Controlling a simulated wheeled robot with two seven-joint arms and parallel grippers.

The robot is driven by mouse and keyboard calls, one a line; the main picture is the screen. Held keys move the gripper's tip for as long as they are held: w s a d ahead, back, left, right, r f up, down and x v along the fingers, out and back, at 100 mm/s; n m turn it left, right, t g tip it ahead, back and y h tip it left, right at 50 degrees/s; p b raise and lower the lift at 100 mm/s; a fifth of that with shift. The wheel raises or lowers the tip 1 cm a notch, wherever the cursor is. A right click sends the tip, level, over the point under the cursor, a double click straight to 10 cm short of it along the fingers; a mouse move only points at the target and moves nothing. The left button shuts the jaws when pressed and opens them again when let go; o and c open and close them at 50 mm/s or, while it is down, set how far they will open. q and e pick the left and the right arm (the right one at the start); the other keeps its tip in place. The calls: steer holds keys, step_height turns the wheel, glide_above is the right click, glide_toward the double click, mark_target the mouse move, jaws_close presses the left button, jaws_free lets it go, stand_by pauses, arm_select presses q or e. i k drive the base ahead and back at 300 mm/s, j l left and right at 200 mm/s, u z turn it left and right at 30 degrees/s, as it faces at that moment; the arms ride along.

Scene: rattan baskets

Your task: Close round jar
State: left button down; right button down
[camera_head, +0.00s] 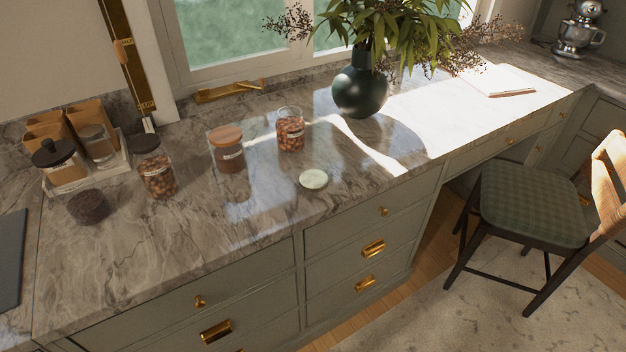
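A round glass jar (290,133) filled with brown nuts stands upright on the marble counter, below the window. I see no lid on its top. A pale green round disc (313,179), which looks like a lid, lies flat on the counter in front of the jar and a little to the right, apart from it. Neither of my grippers is in view.
A tray (120,165) holds more jars. A dark green vase (360,90) stands right. The counter's front middle is clear.

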mark_target(291, 130)
steer(key=l+u, duration=0.15)
steer(key=u, duration=0.5)
steer(key=l+u, duration=0.4)
steer(key=l, duration=0.45)
steer(key=l+u, duration=0.4)
steer(key=l, duration=1.05)
steer(key=k+l, duration=0.15)
steer(key=l, duration=0.45)
